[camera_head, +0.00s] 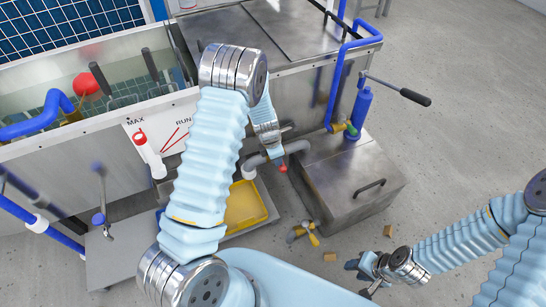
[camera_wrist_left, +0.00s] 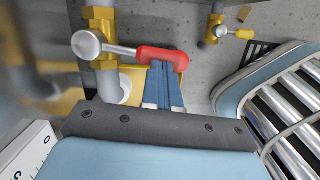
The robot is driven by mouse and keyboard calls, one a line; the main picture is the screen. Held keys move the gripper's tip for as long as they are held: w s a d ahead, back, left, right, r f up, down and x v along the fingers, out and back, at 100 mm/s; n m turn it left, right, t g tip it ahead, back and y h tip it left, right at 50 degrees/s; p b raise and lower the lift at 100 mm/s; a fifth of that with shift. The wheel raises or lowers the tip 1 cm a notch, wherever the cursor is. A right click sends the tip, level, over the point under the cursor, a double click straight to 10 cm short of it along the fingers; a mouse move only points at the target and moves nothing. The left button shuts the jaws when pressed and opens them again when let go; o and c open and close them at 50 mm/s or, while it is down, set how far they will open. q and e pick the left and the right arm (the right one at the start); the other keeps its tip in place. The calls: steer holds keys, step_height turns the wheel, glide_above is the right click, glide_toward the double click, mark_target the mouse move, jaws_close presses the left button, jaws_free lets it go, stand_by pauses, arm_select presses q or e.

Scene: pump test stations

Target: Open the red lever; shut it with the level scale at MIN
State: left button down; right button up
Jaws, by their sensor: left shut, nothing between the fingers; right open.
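The red lever (camera_wrist_left: 160,54) is a red grip on a metal rod, joined to a round metal hub on a brass valve (camera_wrist_left: 103,22) on a grey pipe. In the head view its red end (camera_head: 282,168) shows small. My left gripper (camera_wrist_left: 164,68) is shut and empty, its blue fingertips right at the red grip; I cannot tell if they touch. It also shows in the head view (camera_head: 277,157). The level scale (camera_head: 165,125) is a white plate on the tank wall, reading MAX and RUN; I see no MIN mark. My right gripper (camera_head: 370,274) is open over the floor.
A red float ball (camera_head: 87,84) sits in the open tank. A yellow tray (camera_head: 246,207) lies below the pipe. A metal box (camera_head: 350,180) stands to the right. A yellow-handled valve (camera_head: 308,232) is on the floor. A black-handled lever (camera_head: 413,96) sticks out right.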

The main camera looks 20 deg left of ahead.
arm_select(q)
steer(key=shift+w+d, duration=0.1)
steer(key=shift+d, duration=0.15)
steer(key=shift+a, duration=0.1)
stand_by(0.5)
